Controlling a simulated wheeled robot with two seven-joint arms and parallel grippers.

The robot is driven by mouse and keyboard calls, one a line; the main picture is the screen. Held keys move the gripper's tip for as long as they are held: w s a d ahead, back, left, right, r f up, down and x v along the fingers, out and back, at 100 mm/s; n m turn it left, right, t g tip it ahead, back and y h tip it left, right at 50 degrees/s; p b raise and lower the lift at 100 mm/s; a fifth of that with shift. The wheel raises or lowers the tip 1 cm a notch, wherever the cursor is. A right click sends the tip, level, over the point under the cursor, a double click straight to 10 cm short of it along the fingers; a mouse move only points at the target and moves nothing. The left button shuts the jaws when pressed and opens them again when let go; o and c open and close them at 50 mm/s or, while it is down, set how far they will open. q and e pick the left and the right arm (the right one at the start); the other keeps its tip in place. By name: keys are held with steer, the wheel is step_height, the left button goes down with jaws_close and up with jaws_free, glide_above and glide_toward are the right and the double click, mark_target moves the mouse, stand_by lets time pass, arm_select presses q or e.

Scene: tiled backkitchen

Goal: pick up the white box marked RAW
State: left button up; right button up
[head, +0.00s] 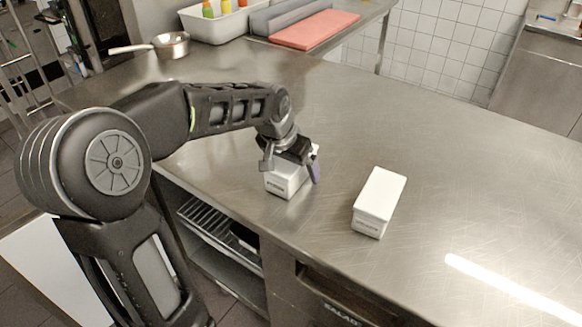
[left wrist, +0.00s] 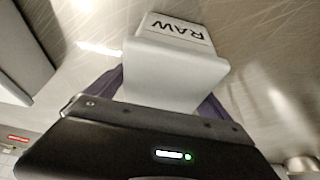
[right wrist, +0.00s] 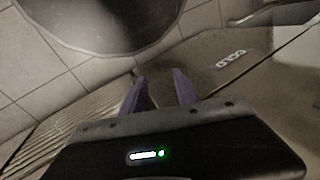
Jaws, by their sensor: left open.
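The white box marked RAW (left wrist: 172,75) shows in the left wrist view, its lettered face upside down. In the head view the same box (head: 284,184) stands on the steel counter, partly hidden under my left gripper (head: 290,167). My left gripper is open, with one purple-tipped finger on each side of the box; I cannot tell whether they touch it. A second white box (head: 380,197) stands apart to the right, its label too small to read. My right gripper (right wrist: 160,88) is open and empty in the right wrist view and is out of the head view.
The steel counter (head: 440,190) is clear around the second box. At the back are a saucepan (head: 171,45), a white bin with bottles (head: 222,24) and a red board (head: 315,30). Below the front edge are an open shelf and a drawer. A COLD label (right wrist: 231,60) shows near my right gripper.

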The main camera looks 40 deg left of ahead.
arm_select(q)
steer(key=shift+c, duration=0.4)
steer(key=c, duration=1.9)
